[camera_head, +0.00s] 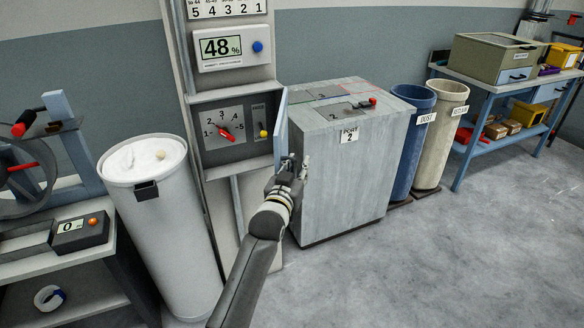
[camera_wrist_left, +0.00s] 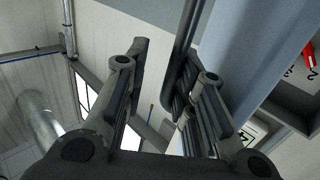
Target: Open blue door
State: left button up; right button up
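The blue door (camera_head: 281,129) is a narrow light-blue panel on the right side of the control box (camera_head: 233,130). It stands swung out from the box, seen nearly edge-on, and the dial inside shows. My left gripper (camera_head: 289,168) is at the door's lower end. In the left wrist view the blue door (camera_wrist_left: 252,48) fills the upper right, with a dark bar handle (camera_wrist_left: 187,42) along it. My left gripper (camera_wrist_left: 168,85) is open there, fingers apart, with the bar close to its right finger. Whether they touch is unclear. My right gripper is not in view.
A grey cabinet (camera_head: 350,185) stands close right of the door and my gripper. A white bin (camera_head: 165,235) stands left. Blue (camera_head: 408,145) and cream (camera_head: 437,140) bins and a blue workbench (camera_head: 462,155) are farther right. The floor in front right is clear.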

pick_arm(q)
jog(key=shift+w+a+r, duration=0.15)
jog(key=shift+a+r, duration=0.1)
jog(key=shift+r, duration=0.2)
jog(key=shift+w+f, duration=0.1)
jog(key=shift+f, duration=0.05)
jog(key=shift+a+f, duration=0.1)
jog(key=shift+f, duration=0.15)
jog(key=shift+s+a+f, duration=0.1)
jog(key=shift+s+a, duration=0.05)
jog(key=shift+s, duration=0.35)
jog(key=v, duration=1.1)
jog(key=shift+r, duration=0.2)
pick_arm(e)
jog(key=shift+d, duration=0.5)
pick_arm(q)
jog(key=shift+c, duration=0.4)
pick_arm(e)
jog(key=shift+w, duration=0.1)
